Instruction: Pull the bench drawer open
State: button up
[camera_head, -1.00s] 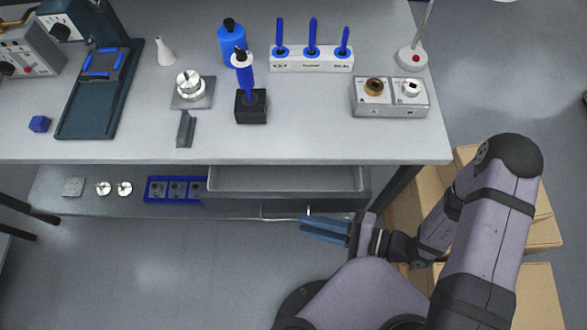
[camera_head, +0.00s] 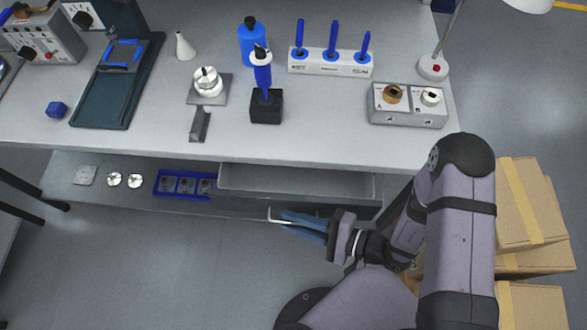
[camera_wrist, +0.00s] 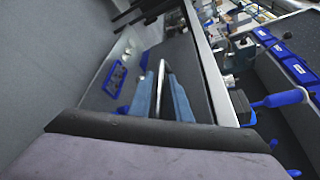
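The bench drawer (camera_head: 297,181) is grey and sits under the right part of the bench top; its shallow interior shows below the bench edge in the head view. Its bar handle (camera_head: 273,215) sticks out in front and is partly hidden by my gripper (camera_head: 288,222). My gripper has two blue fingers. In the wrist view, the bright handle bar (camera_wrist: 161,86) stands between the fingers of my gripper (camera_wrist: 162,98), which are apart, one on each side. I cannot tell whether either finger touches the bar.
A blue tray (camera_head: 184,184) with round parts lies on the lower shelf left of the drawer. The bench top (camera_head: 320,130) carries a switch box (camera_head: 407,105), a tool rack (camera_head: 330,62) and other items. Cardboard boxes (camera_head: 530,205) stand at right. The floor in front is clear.

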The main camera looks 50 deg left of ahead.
jog(key=shift+a, duration=0.1)
grip_shut()
jog(key=shift+s+d, duration=1.5)
jog(key=shift+s, duration=0.05)
grip_release()
jog(key=shift+w+d, duration=0.1)
jog(key=shift+w, duration=0.05)
jog(key=p+v, duration=0.1)
jog(key=v, duration=0.6)
